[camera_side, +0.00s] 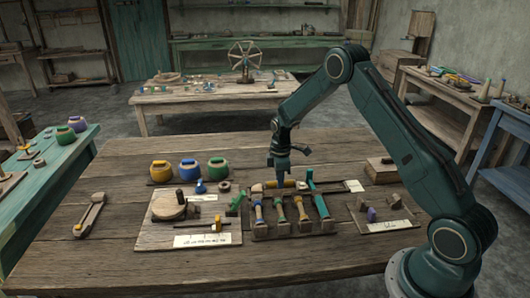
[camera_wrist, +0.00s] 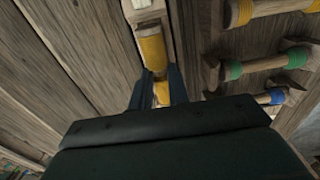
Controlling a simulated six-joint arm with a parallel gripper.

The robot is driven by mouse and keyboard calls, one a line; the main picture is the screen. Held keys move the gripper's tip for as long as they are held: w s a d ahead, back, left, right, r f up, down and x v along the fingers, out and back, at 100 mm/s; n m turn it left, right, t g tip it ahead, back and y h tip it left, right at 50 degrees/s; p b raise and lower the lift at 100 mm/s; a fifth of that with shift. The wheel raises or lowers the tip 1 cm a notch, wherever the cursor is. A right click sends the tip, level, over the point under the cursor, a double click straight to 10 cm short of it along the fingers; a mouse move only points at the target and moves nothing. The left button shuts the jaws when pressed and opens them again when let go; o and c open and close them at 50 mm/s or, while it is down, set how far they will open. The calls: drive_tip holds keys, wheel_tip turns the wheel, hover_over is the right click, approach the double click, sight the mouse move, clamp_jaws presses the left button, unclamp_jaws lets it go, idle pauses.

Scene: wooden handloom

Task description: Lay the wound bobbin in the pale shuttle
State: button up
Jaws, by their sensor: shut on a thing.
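My gripper (camera_side: 280,172) points down over the back edge of the bobbin rack. It is shut on a yellow-wound bobbin (camera_wrist: 162,93), which also shows in the side view (camera_side: 270,185), lying on its side. In the wrist view, yellow winding also shows beyond the fingers; I cannot tell if this is the same bobbin. Whether the bobbin is clear of the wood below cannot be told.
Yellow, blue and green pots (camera_side: 218,168) stand behind. A small board (camera_side: 400,227) lies right. The front table is clear.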

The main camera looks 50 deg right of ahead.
drive_tip(key=shift+f, duration=0.7)
idle(1.1)
drive_tip(key=o, duration=1.3)
drive_tip(key=shift+r, duration=0.15)
drive_tip(key=shift+r, duration=3.35)
